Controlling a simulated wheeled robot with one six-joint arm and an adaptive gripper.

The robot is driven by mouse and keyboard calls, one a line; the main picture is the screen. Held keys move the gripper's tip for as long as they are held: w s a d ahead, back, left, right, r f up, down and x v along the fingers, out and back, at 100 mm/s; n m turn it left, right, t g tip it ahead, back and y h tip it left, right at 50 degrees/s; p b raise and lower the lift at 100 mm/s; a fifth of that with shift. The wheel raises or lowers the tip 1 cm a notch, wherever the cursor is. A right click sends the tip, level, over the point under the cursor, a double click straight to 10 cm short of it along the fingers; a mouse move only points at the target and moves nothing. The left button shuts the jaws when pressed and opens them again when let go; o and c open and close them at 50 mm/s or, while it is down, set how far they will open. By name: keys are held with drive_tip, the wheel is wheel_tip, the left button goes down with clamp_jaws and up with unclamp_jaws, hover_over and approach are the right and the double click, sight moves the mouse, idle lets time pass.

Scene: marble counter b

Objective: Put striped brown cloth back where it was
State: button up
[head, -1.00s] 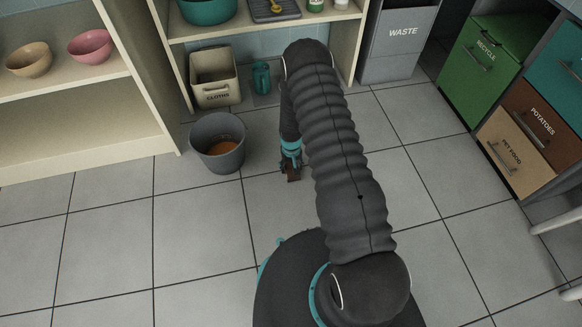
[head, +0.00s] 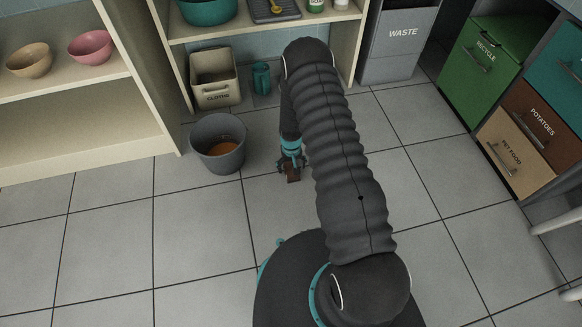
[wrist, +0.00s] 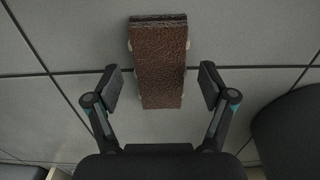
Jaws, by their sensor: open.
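The brown cloth (wrist: 160,62) is a folded, textured brown bundle on the grey floor tiles, with layered edges at its far end. I cannot make out clear stripes on its top face. It also shows small in the head view (head: 293,178), just below my gripper. My gripper (wrist: 160,88) is open, with one finger on each side of the cloth and a gap on both sides. In the head view my gripper (head: 292,168) is low, near the floor, right of the grey bucket.
A grey bucket (head: 218,158) with orange-brown contents stands left of my gripper. A cream bin labelled CLOTHS (head: 217,98) and a teal container (head: 261,78) stand under the shelf behind. A WASTE bin (head: 398,50) is back right. Floor in front is clear.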

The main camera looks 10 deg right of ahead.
wheel_tip(320, 180, up, 11)
wheel_tip(320, 180, up, 17)
drive_tip(key=t, duration=0.1)
hover_over(291, 168)
drive_tip(key=s+r+t, duration=0.1)
drive_tip(key=s+r, duration=0.1)
drive_tip(key=r, duration=0.5)
drive_tip(key=s+r, duration=0.3)
drive_tip(key=r, duration=0.4)
drive_tip(key=s+r+t, duration=0.2)
drive_tip(key=s+r, duration=1)
drive_tip(key=r, duration=0.1)
drive_tip(key=s+r+t, duration=0.1)
drive_tip(key=s+r, duration=0.3)
drive_tip(key=s, duration=0.9)
drive_tip(key=shift+s+r+t+p, duration=0.15)
drive_tip(key=shift+s+t+p, duration=0.15)
drive_tip(key=shift+p, duration=0.15)
drive_tip(key=shift+r, duration=0.1)
wheel_tip(291, 168, up, 3)
drive_tip(key=p, duration=0.3)
